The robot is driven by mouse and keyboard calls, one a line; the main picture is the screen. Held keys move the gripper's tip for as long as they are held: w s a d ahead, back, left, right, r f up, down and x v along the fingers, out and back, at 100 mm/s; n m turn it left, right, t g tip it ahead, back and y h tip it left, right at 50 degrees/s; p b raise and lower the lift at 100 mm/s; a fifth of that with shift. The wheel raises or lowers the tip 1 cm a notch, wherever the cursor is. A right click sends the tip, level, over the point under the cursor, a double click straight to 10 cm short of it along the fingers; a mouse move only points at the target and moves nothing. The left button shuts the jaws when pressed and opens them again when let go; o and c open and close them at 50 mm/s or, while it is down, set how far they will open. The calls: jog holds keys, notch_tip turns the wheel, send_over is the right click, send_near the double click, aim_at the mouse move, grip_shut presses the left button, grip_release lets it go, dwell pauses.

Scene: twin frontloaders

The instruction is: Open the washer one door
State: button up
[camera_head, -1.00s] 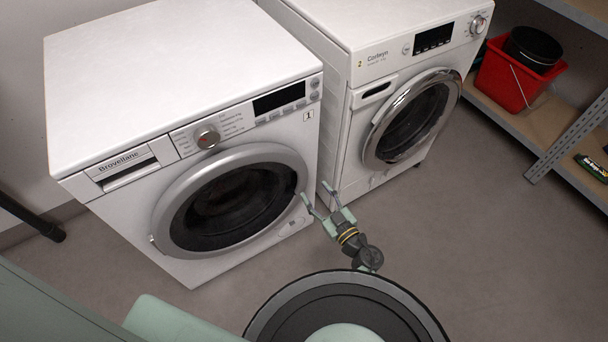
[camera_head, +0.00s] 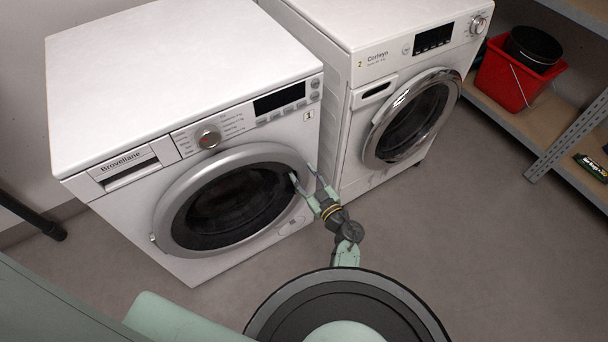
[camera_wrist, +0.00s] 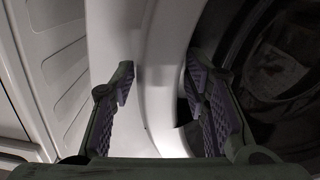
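Washer one, marked 1 and labelled Brovellane (camera_head: 180,60), stands at the left in the head view. Its round door (camera_head: 180,205) has a wide silver rim around dark glass and looks shut. My gripper (camera_head: 302,172) is open at the right edge of this door. In the wrist view, my gripper (camera_wrist: 160,95) has its two fingers apart, with the pale door rim (camera_wrist: 165,70) between them. The left finger is over the white front and the right finger is over the dark glass side. I cannot tell whether either finger touches the rim.
A second machine labelled Corleyn (camera_head: 345,100), marked 2, stands close on the right with its round door (camera_head: 412,125) shut. A shelf (camera_head: 545,125) at the far right holds a red bucket (camera_head: 510,78). The floor (camera_head: 450,245) before the machines is clear.

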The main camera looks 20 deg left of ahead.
grip_shut()
dwell(0.3)
jog(key=shift+d, duration=0.15)
